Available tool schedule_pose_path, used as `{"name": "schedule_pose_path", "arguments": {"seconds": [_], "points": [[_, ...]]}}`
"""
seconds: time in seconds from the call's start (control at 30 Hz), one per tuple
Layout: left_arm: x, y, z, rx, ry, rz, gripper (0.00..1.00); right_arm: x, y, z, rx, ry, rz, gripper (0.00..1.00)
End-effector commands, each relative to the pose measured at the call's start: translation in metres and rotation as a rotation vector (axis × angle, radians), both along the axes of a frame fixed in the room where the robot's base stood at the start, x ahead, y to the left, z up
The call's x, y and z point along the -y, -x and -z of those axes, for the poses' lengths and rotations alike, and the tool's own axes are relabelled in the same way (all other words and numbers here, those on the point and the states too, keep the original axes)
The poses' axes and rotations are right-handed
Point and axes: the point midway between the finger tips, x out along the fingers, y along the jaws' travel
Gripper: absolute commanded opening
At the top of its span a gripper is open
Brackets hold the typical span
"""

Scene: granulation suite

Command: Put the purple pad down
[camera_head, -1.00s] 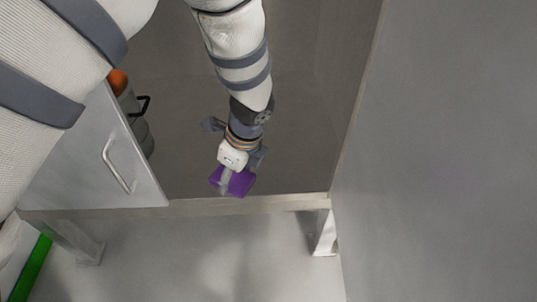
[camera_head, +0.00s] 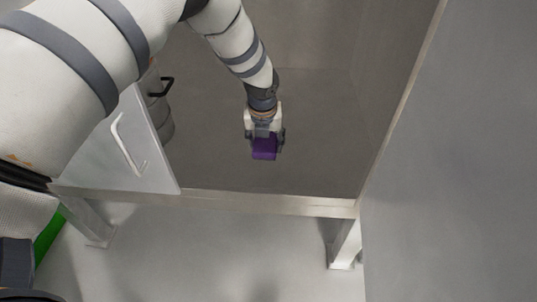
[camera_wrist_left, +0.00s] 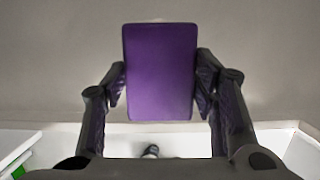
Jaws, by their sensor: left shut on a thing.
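The purple pad (camera_head: 264,149) is held in my left gripper (camera_head: 264,136), which reaches down into an open cabinet. In the left wrist view the pad (camera_wrist_left: 160,72) stands out as a flat purple rectangle, with one finger against each side edge. The pad shows over the grey-brown cabinet floor (camera_head: 220,165), behind the front edge. I cannot tell whether it touches the floor. My right gripper is not in view.
An open door with a bar handle (camera_head: 126,147) stands at the left. A metal container with a black handle (camera_head: 161,87) is behind it. The cabinet's front edge (camera_head: 260,203) runs below the pad. The floor around the pad looks clear.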

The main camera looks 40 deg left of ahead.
Motion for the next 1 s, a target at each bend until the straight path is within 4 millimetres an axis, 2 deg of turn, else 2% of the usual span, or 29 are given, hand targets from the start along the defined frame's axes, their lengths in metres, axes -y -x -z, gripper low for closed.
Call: {"name": "schedule_pose_path", "arguments": {"seconds": [0.03,0.2,0.47,0.6,0.97,1.0], "points": [[-0.003,-0.004,0.016,-0.005,0.000,-0.003,0.24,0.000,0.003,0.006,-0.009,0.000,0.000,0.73],[-0.015,-0.025,0.044,-0.005,0.000,-0.003,0.24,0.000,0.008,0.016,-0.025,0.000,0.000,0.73],[-0.022,-0.041,0.062,-0.003,0.000,-0.002,0.24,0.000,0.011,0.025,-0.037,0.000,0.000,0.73],[-0.022,-0.040,0.087,-0.005,-0.001,0.000,0.24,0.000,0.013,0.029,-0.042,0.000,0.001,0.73],[-0.022,-0.040,0.093,-0.002,0.000,0.000,0.24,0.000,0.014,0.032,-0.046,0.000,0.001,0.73],[-0.022,-0.040,0.092,-0.002,0.000,0.000,0.62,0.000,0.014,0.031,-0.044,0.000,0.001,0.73]]}}
